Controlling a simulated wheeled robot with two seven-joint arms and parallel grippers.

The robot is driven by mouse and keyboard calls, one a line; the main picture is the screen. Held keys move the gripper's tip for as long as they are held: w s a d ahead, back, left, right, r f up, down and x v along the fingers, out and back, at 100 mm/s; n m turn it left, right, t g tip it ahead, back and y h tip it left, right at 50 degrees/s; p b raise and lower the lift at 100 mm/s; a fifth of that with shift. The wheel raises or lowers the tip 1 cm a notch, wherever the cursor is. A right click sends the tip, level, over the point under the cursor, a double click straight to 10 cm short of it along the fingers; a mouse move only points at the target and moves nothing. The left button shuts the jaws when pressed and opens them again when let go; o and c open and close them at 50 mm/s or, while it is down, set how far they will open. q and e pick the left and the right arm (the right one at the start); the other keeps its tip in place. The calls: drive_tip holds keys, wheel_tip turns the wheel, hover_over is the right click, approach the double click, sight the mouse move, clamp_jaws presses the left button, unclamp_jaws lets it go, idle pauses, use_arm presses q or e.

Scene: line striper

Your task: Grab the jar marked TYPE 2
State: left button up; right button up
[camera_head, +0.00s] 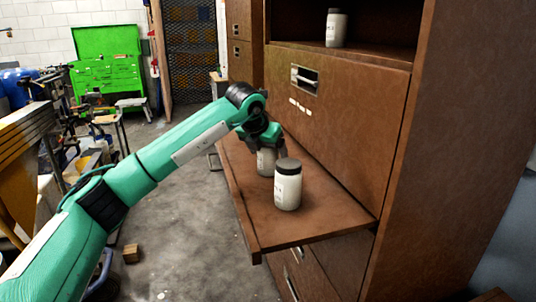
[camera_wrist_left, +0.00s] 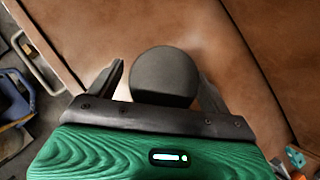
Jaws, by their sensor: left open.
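Two white jars with dark lids stand upright on the pulled-out shelf board. My left gripper (camera_head: 265,146) is at the farther jar (camera_head: 266,162), whose top it hides in the head view. In the left wrist view the round dark lid (camera_wrist_left: 163,75) lies between the two spread fingers, with a visible gap on its left; contact on the right is unclear. The nearer jar (camera_head: 288,188) stands free, closer to the front end of the board. A third jar (camera_head: 336,28) stands in the cabinet's upper opening. The marks on the labels are too small to read. My right gripper is out of view.
The brown board (camera_head: 318,220) juts out from a tall brown cabinet (camera_head: 340,110) whose front rises close beside the jars. A bright green tool chest (camera_head: 107,62) stands at the back left. Clutter lines the left side, and the grey floor (camera_head: 185,240) between is mostly open.

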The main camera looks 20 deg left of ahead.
use_arm(q)
drive_tip(key=shift+w+f, duration=0.25)
drive_tip(key=shift+f, duration=0.1)
drive_tip(key=shift+s, duration=0.1)
drive_tip(key=shift+c, duration=0.2)
drive_tip(key=shift+r, duration=0.1)
drive_tip(key=c, duration=1.3)
drive_tip(key=shift+c, duration=0.2)
